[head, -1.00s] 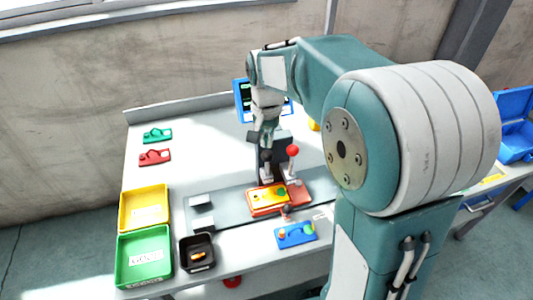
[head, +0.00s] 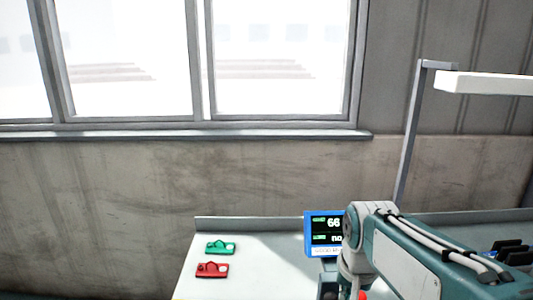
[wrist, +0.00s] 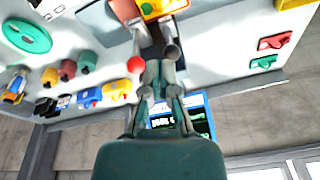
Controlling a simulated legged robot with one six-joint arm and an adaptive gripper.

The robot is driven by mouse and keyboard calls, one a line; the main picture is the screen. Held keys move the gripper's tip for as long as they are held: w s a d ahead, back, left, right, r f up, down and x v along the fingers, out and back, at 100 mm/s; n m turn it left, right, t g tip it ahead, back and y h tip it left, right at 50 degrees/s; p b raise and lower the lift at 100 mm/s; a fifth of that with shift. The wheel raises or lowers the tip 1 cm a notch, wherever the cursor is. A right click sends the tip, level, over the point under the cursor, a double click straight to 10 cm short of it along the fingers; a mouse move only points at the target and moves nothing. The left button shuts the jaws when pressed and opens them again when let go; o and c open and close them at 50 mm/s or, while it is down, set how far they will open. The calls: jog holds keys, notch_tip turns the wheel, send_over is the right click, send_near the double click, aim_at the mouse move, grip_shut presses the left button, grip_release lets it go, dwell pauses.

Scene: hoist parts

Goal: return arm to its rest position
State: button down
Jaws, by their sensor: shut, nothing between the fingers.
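My gripper (wrist: 161,72) is shut and empty, seen from behind in the wrist view, pointing toward the table. It is close to a red ball knob (wrist: 133,64) on its left side; contact cannot be told. A yellow-orange part (wrist: 160,8) lies beyond the fingertips at the top edge. In the head view my arm (head: 405,262) reaches in from the lower right beside a blue-framed screen (head: 325,232). The fingers are below that picture's edge.
A green part (head: 220,247) and a red part (head: 212,270) lie on the table (head: 255,240), left of the screen. A lamp post (head: 408,140) stands at the back right. In the wrist view, several coloured parts and a green ring (wrist: 27,37) are on the left.

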jog(key=s+n+t, duration=0.3)
jog(key=s, duration=0.9)
jog(key=shift+s+n, duration=0.15)
jog(key=shift+n, duration=0.15)
dwell(1.5)
